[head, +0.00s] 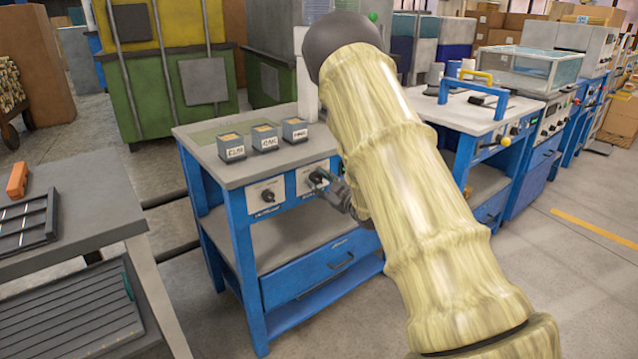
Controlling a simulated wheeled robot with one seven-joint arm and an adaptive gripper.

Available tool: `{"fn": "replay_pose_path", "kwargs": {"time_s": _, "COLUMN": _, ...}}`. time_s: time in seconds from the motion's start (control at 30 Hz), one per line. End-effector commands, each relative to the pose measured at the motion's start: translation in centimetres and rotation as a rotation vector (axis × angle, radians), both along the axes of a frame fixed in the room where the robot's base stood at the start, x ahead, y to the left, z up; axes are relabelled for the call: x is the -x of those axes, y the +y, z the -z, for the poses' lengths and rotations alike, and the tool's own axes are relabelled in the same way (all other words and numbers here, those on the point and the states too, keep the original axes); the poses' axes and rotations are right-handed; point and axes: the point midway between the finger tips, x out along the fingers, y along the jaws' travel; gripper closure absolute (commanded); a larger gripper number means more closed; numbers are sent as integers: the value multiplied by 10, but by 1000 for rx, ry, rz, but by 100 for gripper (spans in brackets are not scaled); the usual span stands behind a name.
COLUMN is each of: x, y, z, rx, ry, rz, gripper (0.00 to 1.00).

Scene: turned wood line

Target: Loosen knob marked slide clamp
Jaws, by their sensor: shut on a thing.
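The blue bench (250,235) carries two white knob plates on its front. The left knob (267,196) is dark and sits on its plate in full view, with a small blue label below it that I cannot read surely. My gripper (320,178) is at the right plate (304,184), shut on the knob there. My fingers hide most of that knob, so its turn cannot be told. Its label is small and partly covered, so I cannot confirm the words slide clamp. My arm crosses the middle of the view and hides the bench's right part.
Three grey labelled boxes (265,138) stand on the bench top. A drawer (320,268) is below the knobs. A grey table (70,225) with a dark rack and an orange block is at left. Another blue bench (470,115) is at right. Floor shows between the left table and the bench.

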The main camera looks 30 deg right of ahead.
Motion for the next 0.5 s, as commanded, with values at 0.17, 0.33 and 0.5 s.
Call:
{"fn": "replay_pose_path", "kwargs": {"time_s": 0.17, "x": 0, "y": 0, "z": 0, "rx": 0, "ry": -1, "rz": 1, "gripper": 42}}
{"fn": "replay_pose_path", "kwargs": {"time_s": 0.33, "x": 0, "y": 0, "z": 0, "rx": 0, "ry": 0, "rz": 0, "gripper": 42}}
{"fn": "replay_pose_path", "kwargs": {"time_s": 0.5, "x": 1, "y": 0, "z": 0, "rx": -1, "ry": 1, "rz": 1, "gripper": 42}}
